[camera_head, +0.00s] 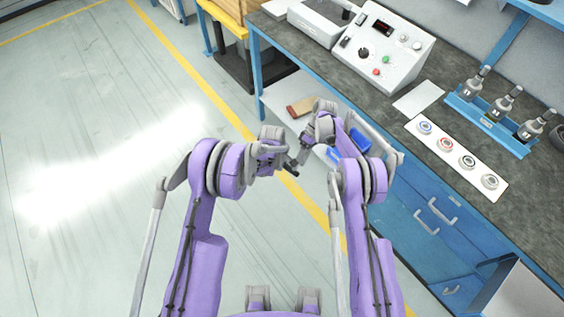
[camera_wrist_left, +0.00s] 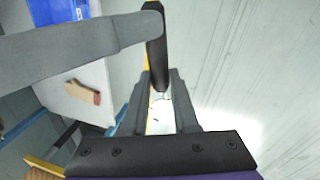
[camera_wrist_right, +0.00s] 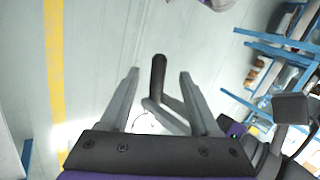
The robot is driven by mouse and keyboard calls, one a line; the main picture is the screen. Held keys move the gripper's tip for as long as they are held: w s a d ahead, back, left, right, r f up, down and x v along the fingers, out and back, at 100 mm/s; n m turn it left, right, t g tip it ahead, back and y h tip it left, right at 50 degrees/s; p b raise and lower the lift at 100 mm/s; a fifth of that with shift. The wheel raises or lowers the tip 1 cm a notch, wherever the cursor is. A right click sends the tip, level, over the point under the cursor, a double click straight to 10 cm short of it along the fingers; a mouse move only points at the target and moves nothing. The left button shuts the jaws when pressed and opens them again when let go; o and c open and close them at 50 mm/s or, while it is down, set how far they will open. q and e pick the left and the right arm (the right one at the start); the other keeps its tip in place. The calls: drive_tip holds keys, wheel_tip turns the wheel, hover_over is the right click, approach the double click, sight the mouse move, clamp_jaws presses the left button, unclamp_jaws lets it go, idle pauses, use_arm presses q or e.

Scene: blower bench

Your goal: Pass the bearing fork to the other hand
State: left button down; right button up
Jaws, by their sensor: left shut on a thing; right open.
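The bearing fork shows as a dark rod-like handle (camera_wrist_left: 156,50) in the left wrist view. My left gripper (camera_wrist_left: 160,95) is shut on it, and the handle sticks out past the fingertips. In the head view my left gripper (camera_head: 284,160) and my right gripper (camera_head: 304,154) are close together above the floor beside the bench. In the right wrist view the dark handle (camera_wrist_right: 158,75) appears between the spread fingers of my right gripper (camera_wrist_right: 160,95), which is open. I cannot tell whether they touch it. The fork's other end is mostly hidden.
The blue bench (camera_head: 400,200) stands at right. It bears a control box (camera_head: 385,45), a white strip with several ring-shaped parts (camera_head: 455,158) and a blue rack (camera_head: 490,122) with three tools. Open floor lies at left.

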drive_tip(key=d+r+m+t, duration=0.2)
drive_tip(key=d+r, duration=0.1)
drive_tip(key=r, duration=0.7)
drive_tip(key=d+r+m+t, duration=0.1)
drive_tip(key=d+r, duration=0.1)
drive_tip(key=r, duration=0.9)
drive_tip(key=s+d+r+m+t+h, duration=0.2)
drive_tip(key=s+d+r+m+t, duration=0.1)
drive_tip(key=s+r, duration=0.45)
drive_tip(key=s+d+f+m+t+h, duration=0.1)
drive_tip(key=s+d+m+t, duration=0.1)
drive_tip(key=s, duration=0.9)
drive_tip(key=s+d+m+t, duration=0.2)
drive_tip(key=s+d, duration=0.1)
drive_tip(key=s, duration=0.8)
drive_tip(key=shift+s+d+f+m+t+h, duration=0.15)
drive_tip(key=shift+s+f+m+t+h, duration=0.05)
drive_tip(key=shift+f+m+t+h, duration=0.2)
